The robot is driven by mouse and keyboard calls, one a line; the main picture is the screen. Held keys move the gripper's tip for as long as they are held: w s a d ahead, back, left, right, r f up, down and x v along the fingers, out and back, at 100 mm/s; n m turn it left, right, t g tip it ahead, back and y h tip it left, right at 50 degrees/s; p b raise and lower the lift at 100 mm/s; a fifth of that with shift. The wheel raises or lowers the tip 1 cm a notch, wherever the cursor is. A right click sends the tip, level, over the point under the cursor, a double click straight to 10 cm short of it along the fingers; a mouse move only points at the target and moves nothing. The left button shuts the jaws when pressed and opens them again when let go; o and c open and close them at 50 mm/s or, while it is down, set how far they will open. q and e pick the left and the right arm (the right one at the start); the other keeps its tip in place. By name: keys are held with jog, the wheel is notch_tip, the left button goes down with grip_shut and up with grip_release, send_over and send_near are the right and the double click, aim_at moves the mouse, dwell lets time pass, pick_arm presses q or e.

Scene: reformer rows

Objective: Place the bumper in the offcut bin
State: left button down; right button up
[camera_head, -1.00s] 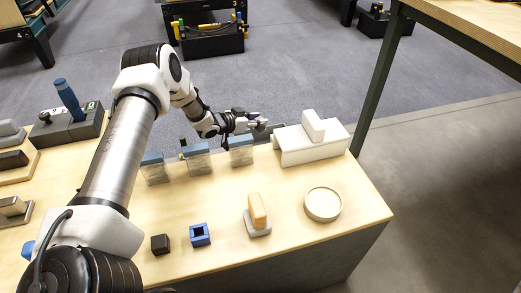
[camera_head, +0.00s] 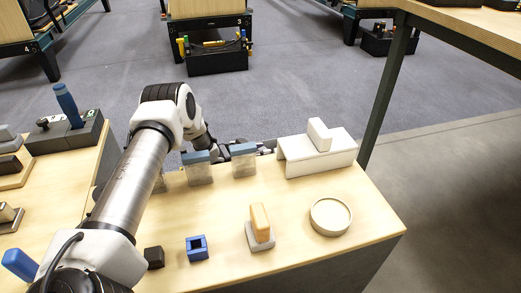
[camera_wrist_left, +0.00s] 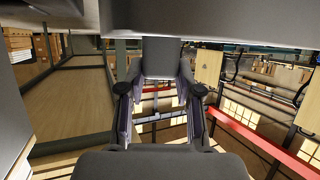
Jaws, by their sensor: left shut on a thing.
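My left gripper (camera_head: 262,149) is at the far edge of the bench, low behind the blue-lidded clear containers, which partly hide it. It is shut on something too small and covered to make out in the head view. In the left wrist view the two fingers of my left gripper (camera_wrist_left: 161,115) show apart; I cannot clearly make out the held thing there. I cannot identify the bumper for certain among the visible things. No offcut bin is clearly recognisable; a dark edge shows behind the bench beside the gripper. My right gripper is not in view.
Blue-lidded containers (camera_head: 199,170) stand just in front of the gripper. A white stand (camera_head: 320,161) with a white block is to its right. A round beige dish (camera_head: 330,218), a yellow-handled block (camera_head: 259,222), a blue hollow cube (camera_head: 197,249) and a black cube (camera_head: 154,257) stand nearer.

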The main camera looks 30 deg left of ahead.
pick_arm(q)
jog(key=c, duration=0.8)
grip_release()
jog(key=shift+s+a+r+p, duration=0.1)
jog(key=shift+s+r+p, duration=0.05)
jog(key=shift+r+p, duration=0.35)
jog(key=shift+s+a+r+p, duration=0.1)
jog(key=shift+s+r+p, duration=0.05)
jog(key=shift+r+p, duration=0.3)
jog(key=shift+p+v, duration=2.7)
jog(key=shift+v, duration=2.8)
